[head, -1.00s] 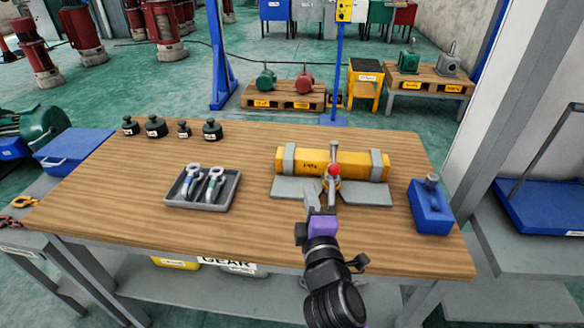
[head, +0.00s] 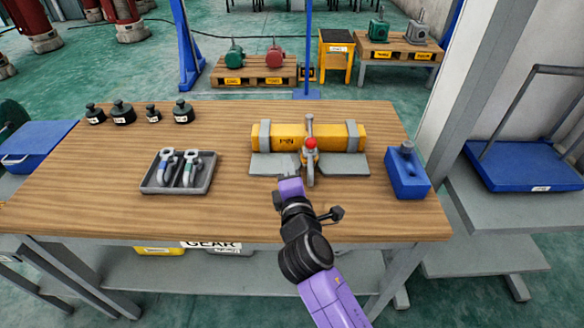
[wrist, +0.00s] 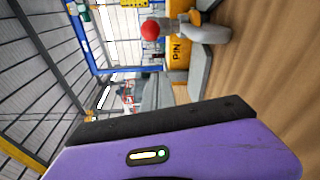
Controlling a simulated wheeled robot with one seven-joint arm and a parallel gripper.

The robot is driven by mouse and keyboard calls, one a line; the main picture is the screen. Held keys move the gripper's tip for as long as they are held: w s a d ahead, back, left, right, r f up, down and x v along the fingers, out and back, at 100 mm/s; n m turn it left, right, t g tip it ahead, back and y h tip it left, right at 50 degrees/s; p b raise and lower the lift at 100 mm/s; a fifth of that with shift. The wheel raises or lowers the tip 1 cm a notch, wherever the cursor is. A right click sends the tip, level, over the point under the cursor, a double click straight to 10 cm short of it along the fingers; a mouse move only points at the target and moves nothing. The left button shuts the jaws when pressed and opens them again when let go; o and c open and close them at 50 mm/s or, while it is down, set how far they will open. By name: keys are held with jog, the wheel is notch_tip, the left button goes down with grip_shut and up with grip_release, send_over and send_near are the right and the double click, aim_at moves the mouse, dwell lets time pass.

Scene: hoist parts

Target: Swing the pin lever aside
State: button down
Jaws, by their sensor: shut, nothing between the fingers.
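The pin lever is a grey bar with a red ball knob (head: 311,143), standing in front of a yellow block labelled PIN (head: 345,139) on the workbench. The block is held by grey straps over a grey base plate. In the wrist view the red knob (wrist: 150,30) and the grey lever (wrist: 204,34) show at the top, beside the yellow block (wrist: 181,52). My gripper (head: 287,166) is shut and empty, just left of the lever and in front of the plate. It looks apart from the lever, though the contact is hard to judge. My purple hand hides the lower wrist view.
A grey tray (head: 146,184) with two shackles lies to the left. Several black weights (head: 122,113) stand at the back left. A blue block (head: 406,176) stands close on the right. The bench front (head: 150,220) is clear.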

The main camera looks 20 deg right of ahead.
aim_at(310, 131)
jog(key=w, duration=0.3)
jog(key=w+d, duration=0.1)
jog(key=w, duration=0.2)
jog(key=shift+d+f, duration=0.1)
jog(key=shift+f, duration=0.05)
jog(key=shift+s+d+r+p, duration=0.2)
jog(key=shift+d+p, duration=0.15)
jog(key=shift+d, duration=0.15)
jog(key=shift+s+d+r+p, duration=0.1)
jog(key=shift+s+d+p, duration=0.05)
jog(key=shift+d+p, duration=0.25)
jog(key=shift+s+d+p, duration=0.35)
jog(key=shift+s+d, duration=0.1)
jog(key=shift+d, duration=0.4)
jog(key=shift+s+d+r+p, duration=0.1)
jog(key=shift+r+p, duration=0.05)
jog(key=shift+p, duration=0.25)
